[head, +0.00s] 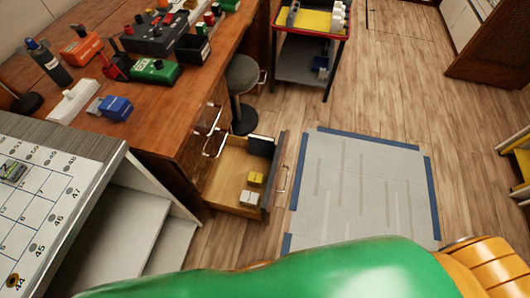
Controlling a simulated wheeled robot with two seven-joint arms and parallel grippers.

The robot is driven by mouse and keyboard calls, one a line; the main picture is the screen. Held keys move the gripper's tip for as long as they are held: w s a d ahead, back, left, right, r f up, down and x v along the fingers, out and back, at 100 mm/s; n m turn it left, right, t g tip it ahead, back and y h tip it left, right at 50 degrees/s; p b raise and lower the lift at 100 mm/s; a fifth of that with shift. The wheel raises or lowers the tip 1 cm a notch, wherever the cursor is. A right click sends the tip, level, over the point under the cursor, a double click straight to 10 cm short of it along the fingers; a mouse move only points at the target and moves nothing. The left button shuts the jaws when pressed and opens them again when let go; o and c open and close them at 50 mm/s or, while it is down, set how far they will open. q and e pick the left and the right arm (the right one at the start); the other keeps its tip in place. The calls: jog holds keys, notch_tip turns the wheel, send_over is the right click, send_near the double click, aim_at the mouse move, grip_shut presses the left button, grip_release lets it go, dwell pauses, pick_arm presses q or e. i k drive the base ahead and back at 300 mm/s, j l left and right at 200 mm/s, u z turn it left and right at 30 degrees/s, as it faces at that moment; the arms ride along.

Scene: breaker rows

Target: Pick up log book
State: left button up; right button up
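I cannot pick out a log book with certainty. An open wooden drawer (226,183) under the workbench holds a small yellow item (255,179), a small white item (249,198) and a dark flat item (262,146) near its back corner. These are too small to tell whether any is a book. Neither of my grippers shows in the head view.
The wooden workbench (150,100) carries several tools, boxes and a bottle. A grey stool (242,75) stands beside it. A cart (310,55) is at the back. A numbered board (45,200) is at left. A blue-edged floor mat (365,185) lies clear right of the drawer.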

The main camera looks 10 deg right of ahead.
aim_at(261, 146)
jog(key=l+u, duration=0.2)
jog(key=l, duration=0.4)
jog(key=k+l+u, duration=0.1)
jog(key=l+u, duration=0.15)
jog(key=l, duration=0.35)
jog(key=k+l+u, duration=0.2)
jog(key=l, duration=0.35)
jog(key=i+l+u, duration=0.25)
jog(key=i+l, duration=0.15)
jog(key=l, duration=0.2)
jog(key=i+l+u, duration=0.1)
jog(key=l, duration=0.25)
jog(key=i+l+u, duration=0.1)
jog(key=i+l, duration=0.15)
jog(key=i+l+u, duration=0.15)
jog(key=l, duration=0.3)
jog(key=i+l+u, duration=0.4)
jog(key=i+l, duration=0.2)
jog(key=i, duration=0.1)
